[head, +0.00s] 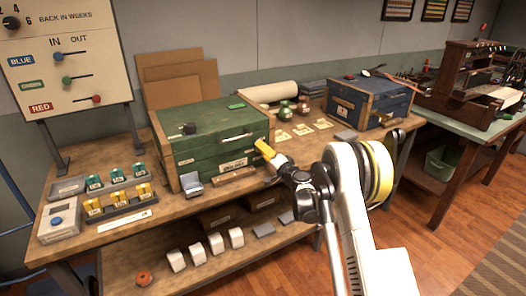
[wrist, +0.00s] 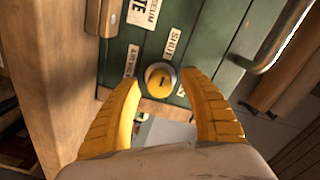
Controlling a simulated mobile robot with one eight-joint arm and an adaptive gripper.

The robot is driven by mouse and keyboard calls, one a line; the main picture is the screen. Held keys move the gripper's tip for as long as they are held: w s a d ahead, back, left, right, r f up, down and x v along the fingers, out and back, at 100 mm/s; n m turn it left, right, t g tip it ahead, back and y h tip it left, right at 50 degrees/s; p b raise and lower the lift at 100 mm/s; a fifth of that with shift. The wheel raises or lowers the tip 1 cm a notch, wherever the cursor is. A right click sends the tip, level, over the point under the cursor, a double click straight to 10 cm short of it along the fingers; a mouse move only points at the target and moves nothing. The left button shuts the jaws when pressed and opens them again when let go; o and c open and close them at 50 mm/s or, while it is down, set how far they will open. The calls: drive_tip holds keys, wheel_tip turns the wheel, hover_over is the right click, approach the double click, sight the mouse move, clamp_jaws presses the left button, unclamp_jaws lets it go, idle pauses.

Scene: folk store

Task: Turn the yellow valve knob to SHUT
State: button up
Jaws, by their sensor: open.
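My gripper (head: 265,150) is open at the chest's right end, one yellow finger on each side of the knob. I cannot tell whether they touch it. The knob is hidden in the head view.
A wooden post (wrist: 52,80) runs close at the left in the wrist view, and a metal handle (wrist: 275,45) is at upper right. In the head view a blue chest (head: 370,101) stands to the right, with small jars and cards between. Green and yellow tagged pieces stand front left.

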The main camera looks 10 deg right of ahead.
drive_tip(key=v, duration=1.1)
drive_tip(key=shift+s, duration=0.3)
drive_tip(key=shift+r, duration=0.15)
drive_tip(key=s+a+r+n+g, duration=0.3)
drive_tip(key=s+a+r, duration=0.25)
drive_tip(key=s, duration=0.35)
drive_tip(key=s+a+r+n+g, duration=0.3)
drive_tip(key=s+a+r, duration=0.1)
drive_tip(key=s+r, duration=0.35)
drive_tip(key=s+d+f+n+g+h, duration=0.1)
drive_tip(key=s+d+f+g+h, duration=0.1)
drive_tip(key=s, duration=1.1)
drive_tip(key=s+d+f+n+g+h, duration=0.1)
drive_tip(key=s+d+f+g+h, duration=0.1)
drive_tip(key=s, duration=1.1)
drive_tip(key=shift+d+f+n+h, duration=0.2)
drive_tip(key=shift+d+n+h, duration=0.2)
drive_tip(key=shift+d+h, duration=0.5)
